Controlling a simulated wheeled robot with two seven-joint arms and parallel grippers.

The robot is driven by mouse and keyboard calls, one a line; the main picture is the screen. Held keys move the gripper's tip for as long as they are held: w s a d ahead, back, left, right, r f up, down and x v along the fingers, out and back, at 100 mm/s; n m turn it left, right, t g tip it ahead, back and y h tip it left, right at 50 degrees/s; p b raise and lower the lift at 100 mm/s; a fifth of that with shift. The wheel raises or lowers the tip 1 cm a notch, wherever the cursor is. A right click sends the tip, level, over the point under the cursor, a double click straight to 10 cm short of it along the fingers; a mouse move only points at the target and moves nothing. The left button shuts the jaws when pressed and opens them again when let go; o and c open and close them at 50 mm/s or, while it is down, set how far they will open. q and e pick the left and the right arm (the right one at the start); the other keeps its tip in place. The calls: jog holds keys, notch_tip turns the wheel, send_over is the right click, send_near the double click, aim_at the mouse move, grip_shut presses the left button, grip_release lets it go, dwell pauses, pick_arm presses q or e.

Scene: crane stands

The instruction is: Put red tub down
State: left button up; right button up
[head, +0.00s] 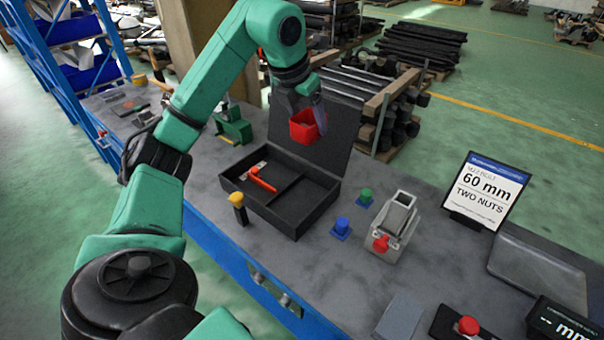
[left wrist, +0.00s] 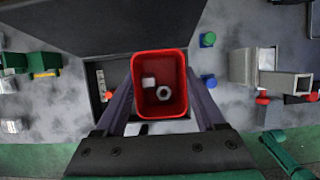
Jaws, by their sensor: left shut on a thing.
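The red tub (head: 304,127) is held by my left gripper (head: 309,110) in the air, in front of the raised lid of the open black case (head: 268,214). In the left wrist view the tub (left wrist: 160,68) sits between the two fingers of the left gripper (left wrist: 162,92), which is shut on it. A hex nut (left wrist: 164,93) and a small pale piece (left wrist: 149,82) lie inside the tub. The case has compartments, and an orange-handled tool (head: 262,180) lies in the left one. My right gripper is not in view.
A yellow-topped peg (head: 238,203), a blue knob (head: 342,226), a green knob (head: 365,195) and a grey fixture (head: 396,222) stand around the case. A green device (head: 235,126) is behind it. A sign (head: 486,190) reads 60 mm, two nuts. Bench between case and sign has some bare room.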

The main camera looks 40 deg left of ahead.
pick_arm(q)
jog(key=f, duration=1.8)
jog(key=shift+s+d+f, duration=0.25)
jog(key=shift+s+f, duration=0.05)
jog(key=shift+s, duration=0.05)
jog(key=shift+f, duration=0.55)
jog(key=o, duration=1.4)
jog(key=shift+c, duration=0.2)
jog(key=shift+r, duration=0.15)
jog(key=shift+a+r, duration=0.1)
jog(key=shift+r, duration=0.1)
jog(key=b+v, duration=0.3)
jog(key=v, duration=0.8)
jog(key=shift+s+r, duration=0.2)
jog(key=shift+r, duration=0.05)
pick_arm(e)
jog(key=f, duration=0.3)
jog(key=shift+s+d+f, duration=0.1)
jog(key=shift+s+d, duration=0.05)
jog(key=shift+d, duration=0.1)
